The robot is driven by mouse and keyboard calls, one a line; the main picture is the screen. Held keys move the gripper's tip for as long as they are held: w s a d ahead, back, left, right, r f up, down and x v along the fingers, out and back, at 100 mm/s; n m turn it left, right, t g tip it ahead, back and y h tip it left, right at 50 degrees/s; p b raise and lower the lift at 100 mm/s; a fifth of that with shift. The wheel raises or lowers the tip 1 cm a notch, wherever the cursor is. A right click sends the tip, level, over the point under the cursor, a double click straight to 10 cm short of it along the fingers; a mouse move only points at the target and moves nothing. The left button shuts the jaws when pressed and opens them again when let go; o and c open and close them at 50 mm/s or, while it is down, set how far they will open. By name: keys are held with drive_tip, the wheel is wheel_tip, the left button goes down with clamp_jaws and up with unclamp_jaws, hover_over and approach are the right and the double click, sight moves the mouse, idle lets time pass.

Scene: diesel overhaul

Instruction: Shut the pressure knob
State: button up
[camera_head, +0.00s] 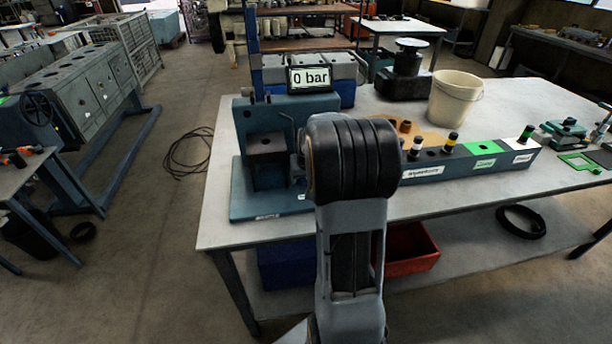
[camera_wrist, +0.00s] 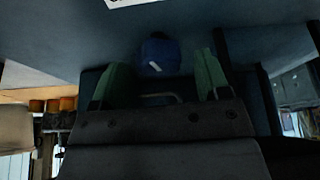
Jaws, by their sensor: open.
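The pressure knob (camera_wrist: 161,52) is a dark blue round knob with a short white mark, on a blue face in the wrist view. My gripper (camera_wrist: 160,68) is open, with one green finger on each side of the knob and gaps visible on both sides. I cannot tell how deep the fingertips reach along it. In the head view my arm hides the gripper and the knob. The blue test stand (camera_head: 285,110) is on the table, and its display (camera_head: 310,79) reads 0 bar.
The table (camera_head: 225,215) also holds a long rack (camera_head: 470,166) with coloured parts, a cream bucket (camera_head: 455,98) and a dark device (camera_head: 405,82). A red bin (camera_head: 412,250) is on the lower shelf.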

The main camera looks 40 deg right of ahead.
drive_tip(key=shift+w+f, duration=0.1)
drive_tip(key=shift+f, duration=0.2)
